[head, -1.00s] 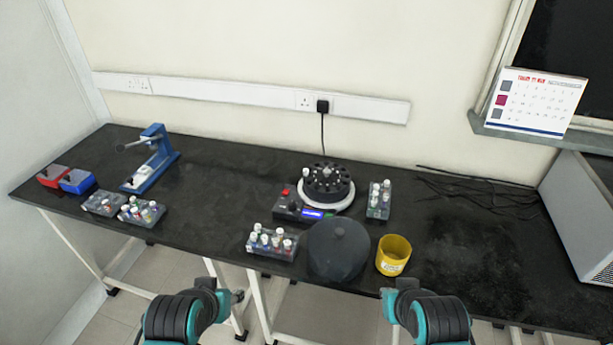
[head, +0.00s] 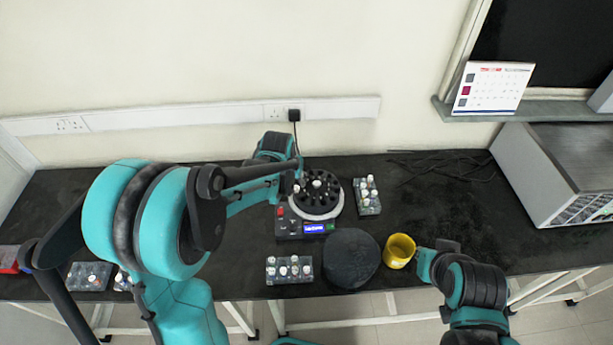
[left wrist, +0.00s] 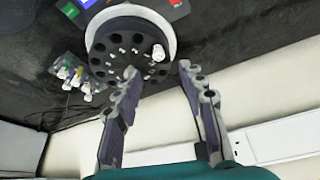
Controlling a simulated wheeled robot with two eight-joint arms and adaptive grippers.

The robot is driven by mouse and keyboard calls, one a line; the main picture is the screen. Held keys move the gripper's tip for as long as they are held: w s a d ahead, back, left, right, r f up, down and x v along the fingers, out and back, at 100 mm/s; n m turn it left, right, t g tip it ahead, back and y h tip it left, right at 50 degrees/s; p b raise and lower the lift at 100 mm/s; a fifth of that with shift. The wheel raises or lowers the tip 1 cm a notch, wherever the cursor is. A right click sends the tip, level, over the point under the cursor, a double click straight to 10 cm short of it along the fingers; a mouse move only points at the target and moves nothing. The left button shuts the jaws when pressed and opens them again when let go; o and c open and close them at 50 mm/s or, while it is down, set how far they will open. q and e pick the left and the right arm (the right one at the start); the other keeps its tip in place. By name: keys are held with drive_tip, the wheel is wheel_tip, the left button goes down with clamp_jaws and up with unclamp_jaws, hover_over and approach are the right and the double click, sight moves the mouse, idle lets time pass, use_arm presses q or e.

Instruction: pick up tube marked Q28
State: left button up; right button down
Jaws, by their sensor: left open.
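The mark Q28 cannot be read on any tube. The black round rotor (head: 325,201) of the centrifuge has empty holes and a white-capped tube (left wrist: 158,53), seen in the left wrist view. Other capped tubes stand in a grey rack (head: 369,205) right of the rotor and in a front rack (head: 289,277). My left gripper (left wrist: 158,82) is open and empty, its fingers reaching toward the rotor's edge. In the head view the left arm partly hides its hand behind the centrifuge. My right gripper (head: 428,258) is beside the yellow cup; its jaws are unclear.
The yellow cup (head: 398,251) and the dark round lid (head: 351,259) stand near the front edge. A grey box (head: 550,170) is at the far right, with loose cables (head: 440,170) at the back. The bench right of the cup is mostly clear. My arm covers the left side.

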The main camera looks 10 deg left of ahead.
sight(296, 188)
use_arm(q)
drive_tip(key=b+x, duration=0.2)
drive_tip(key=x, duration=0.6)
drive_tip(key=shift+s+d+f+b, duration=0.1)
drive_tip(key=shift+d+b, duration=0.05)
drive_tip(key=shift+b, duration=0.2)
drive_tip(key=c, duration=0.8)
